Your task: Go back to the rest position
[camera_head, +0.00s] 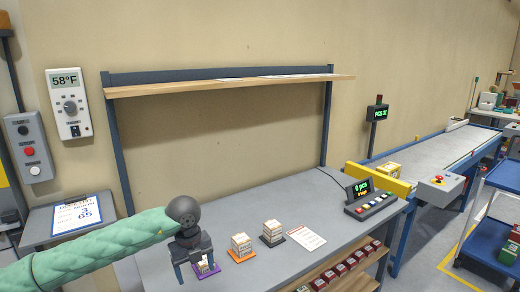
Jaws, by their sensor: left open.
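My left gripper (194,266) comes in from the lower left on a green-sleeved arm. It is open, with its fingers pointing down over a stack on a purple base (207,268). The fingers partly hide that stack, and I cannot tell whether they touch it. To its right, a stack of small boxes stands on an orange base (241,256), and another stands on a dark base (272,240). My right gripper is not in view.
A wooden shelf (230,83) spans above. Boxes (340,270) line a lower shelf. A conveyor (430,150) and a blue cart (495,220) stand right. A clipboard (77,215) lies left.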

